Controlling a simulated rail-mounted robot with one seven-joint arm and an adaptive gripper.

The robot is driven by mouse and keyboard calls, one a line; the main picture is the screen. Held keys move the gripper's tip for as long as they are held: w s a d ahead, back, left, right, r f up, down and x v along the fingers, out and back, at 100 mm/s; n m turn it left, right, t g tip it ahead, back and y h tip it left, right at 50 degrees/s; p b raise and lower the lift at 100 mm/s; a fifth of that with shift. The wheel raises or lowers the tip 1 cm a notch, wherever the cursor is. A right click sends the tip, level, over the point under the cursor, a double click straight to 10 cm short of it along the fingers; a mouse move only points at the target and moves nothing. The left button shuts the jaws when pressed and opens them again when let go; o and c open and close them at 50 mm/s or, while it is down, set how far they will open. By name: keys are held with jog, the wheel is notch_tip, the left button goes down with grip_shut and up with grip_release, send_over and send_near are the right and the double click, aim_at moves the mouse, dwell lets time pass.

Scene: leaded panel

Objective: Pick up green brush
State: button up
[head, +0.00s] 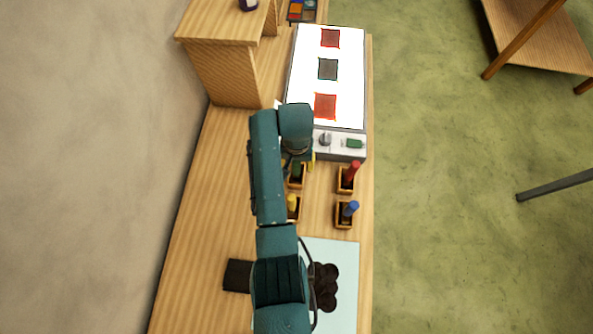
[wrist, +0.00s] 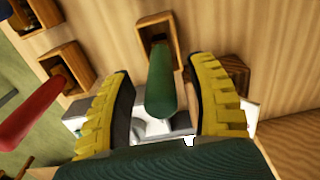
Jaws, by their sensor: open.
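The green brush (head: 296,168) stands handle up in a small wooden holder (head: 297,183), partly hidden by my arm in the head view. In the wrist view, the green handle (wrist: 161,85) rises from its holder (wrist: 154,22) towards the camera. My gripper (wrist: 162,76) is open, with one yellow ridged finger on each side of the handle. Gaps show between the handle and both fingers. In the head view, my gripper (head: 303,160) is mostly hidden under my arm at the green brush.
Nearby holders carry a red brush (head: 352,172), a blue brush (head: 350,209) and a yellow brush (head: 292,203). A white lit panel (head: 307,88) with coloured squares lies behind. A pale mat (head: 346,265) with dark round things is in front. Bare tabletop (head: 215,200) lies left.

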jog(key=shift+f, duration=0.2)
jog(key=shift+w, duration=0.1)
grip_shut()
